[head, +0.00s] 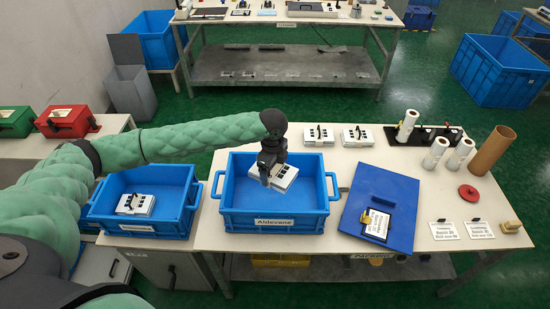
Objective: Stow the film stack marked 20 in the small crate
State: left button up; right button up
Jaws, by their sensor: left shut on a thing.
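My left gripper (266,176) reaches down over the larger blue crate (275,220), labelled "Aldovane". It is shut on a white film stack (287,179) with dark marks on top. The gripper hides part of that stack, and I cannot read its number. The smaller blue crate (143,227) stands to the left with another white film stack (135,204) inside. Two more white film stacks (318,135) and (358,135) lie on the table behind the larger crate. Their numbers are too small to read. My right gripper is not in view.
A blue board (396,187) with a framed card lies right of the larger crate. White rolls (407,125), a brown tube (491,151), a red disc (468,193) and printed cards (444,231) are farther right. Red (68,121) and green boxes stand at the left.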

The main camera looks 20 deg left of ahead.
pick_arm(q)
jog(key=m+p, duration=0.1)
jog(key=m, duration=0.2)
jog(key=w+m+p, duration=0.1)
jog(key=m, duration=0.3)
jog(key=w+r+m+p, duration=0.1)
jog(key=m+p, duration=0.1)
jog(key=m, duration=0.1)
jog(key=shift+d, duration=0.1)
jog(key=shift+f+m, duration=0.1)
jog(key=shift+m, duration=1)
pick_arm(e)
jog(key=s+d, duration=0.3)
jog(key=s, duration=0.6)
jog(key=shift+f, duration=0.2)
pick_arm(q)
jog(key=shift+w+p, duration=0.1)
jog(key=shift+p, duration=0.2)
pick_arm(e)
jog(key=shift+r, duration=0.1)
